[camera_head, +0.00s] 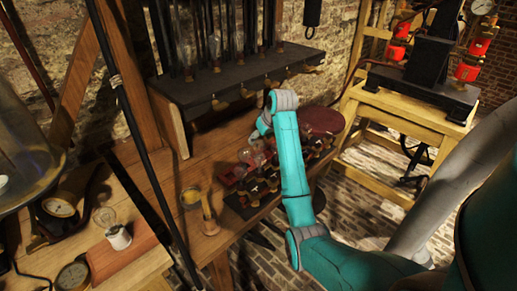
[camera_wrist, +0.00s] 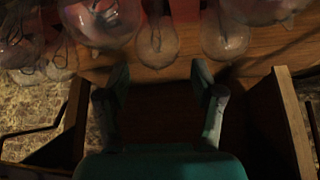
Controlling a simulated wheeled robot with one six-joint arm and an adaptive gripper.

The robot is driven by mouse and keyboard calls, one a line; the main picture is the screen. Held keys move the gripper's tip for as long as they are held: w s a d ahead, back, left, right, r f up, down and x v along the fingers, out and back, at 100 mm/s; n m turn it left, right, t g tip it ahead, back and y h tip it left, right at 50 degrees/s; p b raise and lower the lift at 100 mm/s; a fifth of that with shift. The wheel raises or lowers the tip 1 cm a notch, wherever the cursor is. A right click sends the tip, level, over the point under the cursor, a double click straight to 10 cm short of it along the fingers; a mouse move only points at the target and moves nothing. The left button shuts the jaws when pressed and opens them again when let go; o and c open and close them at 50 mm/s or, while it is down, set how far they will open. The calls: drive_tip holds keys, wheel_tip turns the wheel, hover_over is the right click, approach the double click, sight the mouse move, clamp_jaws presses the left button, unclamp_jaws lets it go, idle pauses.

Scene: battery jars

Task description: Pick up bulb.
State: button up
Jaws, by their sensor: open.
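Several clear glass bulbs hang into the top of the wrist view, among them one at the middle (camera_wrist: 157,44), one to its right (camera_wrist: 225,38) and a larger one to its left (camera_wrist: 100,22). My gripper (camera_wrist: 160,78) is open with nothing between its fingers; the middle bulb shows above the gap, apart from the fingers. In the head view, glass bulbs (camera_head: 257,158) stand on the wooden bench beside my teal arm, which hides part of them. Another clear bulb (camera_head: 105,217) sits in a white socket at the left.
A dark shelf rack (camera_head: 235,85) with rods stands behind the bench (camera_head: 200,160). A dark red disc (camera_head: 322,121) lies right of the arm. A brass piece (camera_head: 209,215) stands near the bench's front. A wooden stand (camera_head: 400,110) with black and red apparatus is at right.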

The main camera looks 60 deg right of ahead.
sight(257, 142)
drive_tip(key=shift+x, duration=2.6)
drive_tip(key=shift+w+d+r, duration=0.1)
drive_tip(key=shift+d+r, duration=0.05)
drive_tip(key=shift+d, duration=0.05)
drive_tip(key=c, duration=0.7)
